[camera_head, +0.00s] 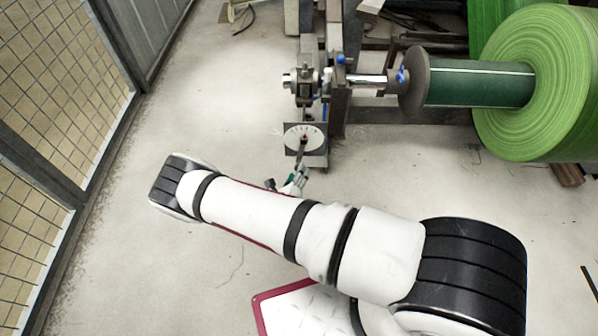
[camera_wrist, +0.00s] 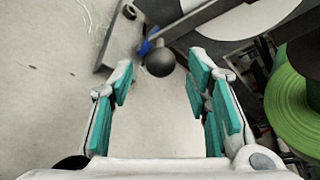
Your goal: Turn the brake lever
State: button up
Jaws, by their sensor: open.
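The brake lever is a dark bar (camera_wrist: 208,22) ending in a round black knob (camera_wrist: 159,62) in the wrist view. In the head view the lever (camera_head: 303,146) stands in front of a white round dial (camera_head: 292,136) on the machine's frame. My gripper (camera_wrist: 165,78) is open, with teal pads on both fingers. The knob shows between and just beyond the fingertips; I cannot tell whether they touch it. In the head view my gripper (camera_head: 298,179) is small, just below the lever and partly hidden by my arm.
A large green roll (camera_head: 545,85) on a green core and shaft (camera_head: 375,82) fills the upper right. The machine's steel frame (camera_head: 338,100) stands behind the lever. A mesh fence (camera_head: 60,90) runs along the left. The floor between is clear.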

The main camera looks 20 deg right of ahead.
aim_at(301, 157)
jog(key=shift+b+x, duration=0.4)
jog(key=shift+x, duration=1.3)
grip_shut()
